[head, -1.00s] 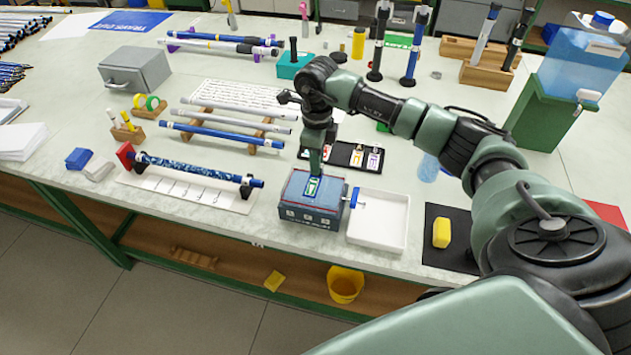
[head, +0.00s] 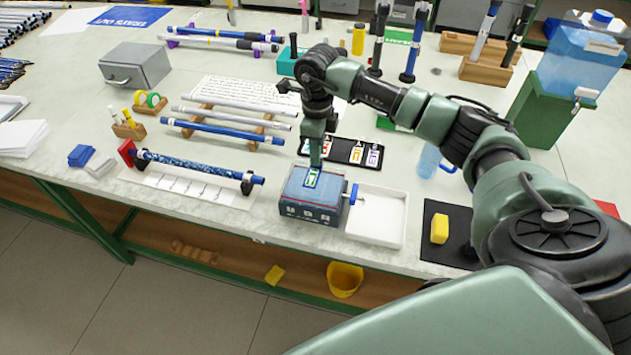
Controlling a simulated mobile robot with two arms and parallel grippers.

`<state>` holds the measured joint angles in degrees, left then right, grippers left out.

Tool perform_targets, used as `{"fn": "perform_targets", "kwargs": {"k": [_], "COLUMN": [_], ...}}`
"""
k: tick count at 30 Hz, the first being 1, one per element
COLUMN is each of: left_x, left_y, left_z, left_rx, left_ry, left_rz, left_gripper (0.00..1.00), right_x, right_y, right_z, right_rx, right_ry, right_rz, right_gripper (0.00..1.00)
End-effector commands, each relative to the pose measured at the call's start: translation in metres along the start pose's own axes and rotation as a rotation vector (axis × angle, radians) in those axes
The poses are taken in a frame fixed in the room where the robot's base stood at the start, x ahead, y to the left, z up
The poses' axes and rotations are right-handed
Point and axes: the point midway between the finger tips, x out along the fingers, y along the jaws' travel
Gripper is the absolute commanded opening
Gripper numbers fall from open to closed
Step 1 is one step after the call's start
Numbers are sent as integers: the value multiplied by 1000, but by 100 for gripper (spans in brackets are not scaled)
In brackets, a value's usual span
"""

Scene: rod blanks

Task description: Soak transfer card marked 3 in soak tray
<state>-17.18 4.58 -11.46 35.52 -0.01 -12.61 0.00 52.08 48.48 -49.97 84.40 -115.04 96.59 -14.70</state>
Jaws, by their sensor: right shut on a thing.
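A small card with a green border and pale centre (head: 312,179) is at the fingertips of my right gripper (head: 313,166), which points straight down. The gripper is shut on the card. The card is over the back part of a blue-topped, dark-sided box (head: 318,213), which looks like the soak tray. I cannot tell whether the card touches the blue surface, and its number is not readable. A black card holder (head: 343,152) with several coloured cards lies just behind, partly hidden by my gripper. My left gripper is not in view.
A shallow white tray (head: 376,217) stands right of the box, with a blue knob (head: 353,194) between. A rod in a stand (head: 198,167) is to the left. A yellow sponge (head: 440,229) lies on a black mat.

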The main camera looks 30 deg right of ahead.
Motion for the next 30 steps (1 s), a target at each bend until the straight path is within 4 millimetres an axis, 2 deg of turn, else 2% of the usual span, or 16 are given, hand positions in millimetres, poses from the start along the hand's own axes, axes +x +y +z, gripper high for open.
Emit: {"fn": "perform_targets", "kwargs": {"k": [8,19,30], "left_x": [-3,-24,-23], "left_y": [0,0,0], "left_z": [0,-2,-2], "left_rx": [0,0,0], "left_ry": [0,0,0], "left_rz": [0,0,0], "left_gripper": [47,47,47], "right_x": [-5,-39,-40], "right_y": [0,0,0], "right_z": [0,0,0], "right_rx": [0,0,0], "right_ry": [-1,0,0], "right_rz": [0,-1,0], "right_gripper": [0,0,0]}}
